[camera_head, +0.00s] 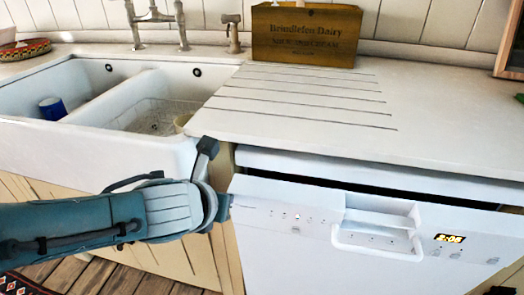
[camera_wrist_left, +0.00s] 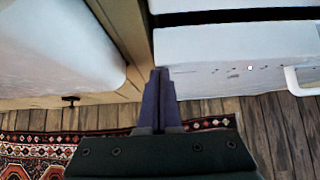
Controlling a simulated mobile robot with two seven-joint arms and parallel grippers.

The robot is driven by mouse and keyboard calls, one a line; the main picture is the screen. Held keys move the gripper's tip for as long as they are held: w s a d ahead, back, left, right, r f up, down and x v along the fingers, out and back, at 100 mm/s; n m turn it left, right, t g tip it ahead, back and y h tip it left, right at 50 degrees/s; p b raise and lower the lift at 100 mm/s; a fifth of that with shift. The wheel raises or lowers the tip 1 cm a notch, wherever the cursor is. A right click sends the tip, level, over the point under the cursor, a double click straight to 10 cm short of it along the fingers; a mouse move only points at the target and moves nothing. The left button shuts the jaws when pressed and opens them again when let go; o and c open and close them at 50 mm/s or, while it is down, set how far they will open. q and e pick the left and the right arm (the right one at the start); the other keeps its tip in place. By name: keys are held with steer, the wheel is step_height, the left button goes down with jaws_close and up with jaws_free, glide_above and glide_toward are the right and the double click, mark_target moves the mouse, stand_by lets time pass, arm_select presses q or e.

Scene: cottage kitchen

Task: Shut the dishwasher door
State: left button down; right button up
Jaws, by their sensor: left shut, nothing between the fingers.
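The white dishwasher door (camera_head: 310,262) is slightly ajar, with a dark gap along its top below the counter. It has a white bar handle (camera_head: 375,248) and a small lit display (camera_head: 450,238). My left gripper (camera_head: 229,203) is shut and empty at the upper left corner of the door; its tips are mostly hidden in the head view. In the left wrist view my left gripper (camera_wrist_left: 160,75) has its fingers together beside the left edge of the door (camera_wrist_left: 225,78). I cannot tell whether they touch it.
The white counter (camera_head: 440,115) overhangs the dishwasher. A white double sink (camera_head: 140,148) with a blue cup (camera_head: 52,108) is at left. A wooden box (camera_head: 305,35) stands at the back. A patterned rug (camera_wrist_left: 35,150) lies on the wooden floor.

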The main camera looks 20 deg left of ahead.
arm_select(q)
steer(key=shift+w, duration=0.35)
steer(key=shift+s, duration=0.1)
